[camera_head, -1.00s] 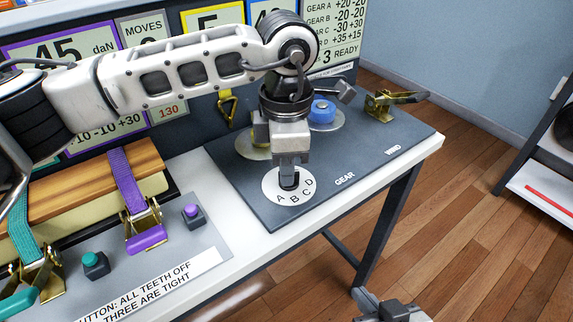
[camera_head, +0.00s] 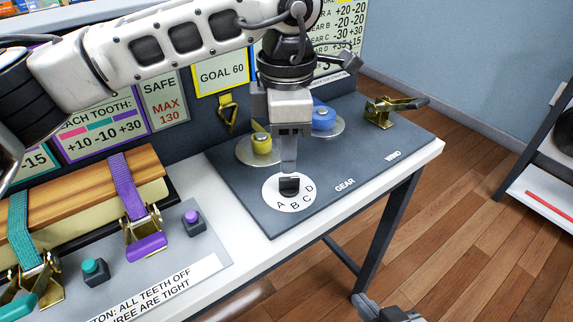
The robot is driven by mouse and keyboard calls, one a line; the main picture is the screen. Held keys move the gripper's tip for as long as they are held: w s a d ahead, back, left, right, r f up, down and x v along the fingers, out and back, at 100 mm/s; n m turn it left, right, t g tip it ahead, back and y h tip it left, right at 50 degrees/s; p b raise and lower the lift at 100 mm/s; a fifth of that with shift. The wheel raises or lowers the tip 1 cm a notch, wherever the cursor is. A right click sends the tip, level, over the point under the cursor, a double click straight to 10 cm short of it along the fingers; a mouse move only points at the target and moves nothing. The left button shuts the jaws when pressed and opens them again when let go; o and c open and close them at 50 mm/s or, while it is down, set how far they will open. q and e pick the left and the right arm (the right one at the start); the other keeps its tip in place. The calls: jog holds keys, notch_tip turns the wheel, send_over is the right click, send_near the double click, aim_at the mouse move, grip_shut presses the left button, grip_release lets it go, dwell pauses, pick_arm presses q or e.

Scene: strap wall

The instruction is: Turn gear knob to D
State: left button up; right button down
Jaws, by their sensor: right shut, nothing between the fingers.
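The gear dial is a white disc (camera_head: 272,198) lettered A, B, C, D, with a small black knob (camera_head: 289,187) on it, on the dark panel marked GEAR. D is at the disc's right edge. My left gripper (camera_head: 289,168) points straight down, with its fingers just above or at the top of the knob. It is seen edge-on, so finger spread and contact with the knob are unclear. The knob's pointing direction is unclear. My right gripper (camera_head: 388,312) is shut and empty at the bottom edge, away from the panel and partly cut off.
A yellow knob (camera_head: 261,143) and a blue knob (camera_head: 322,117) stand on discs behind the gear dial. A brass winder (camera_head: 382,112) is at the panel's right back. Straps with ratchets, a teal button (camera_head: 95,271) and a purple button (camera_head: 192,220) lie left.

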aim_at(287, 179)
pick_arm(q)
notch_tip(287, 179, up, 11)
jog(key=shift+f, duration=0.2)
dwell(0.5)
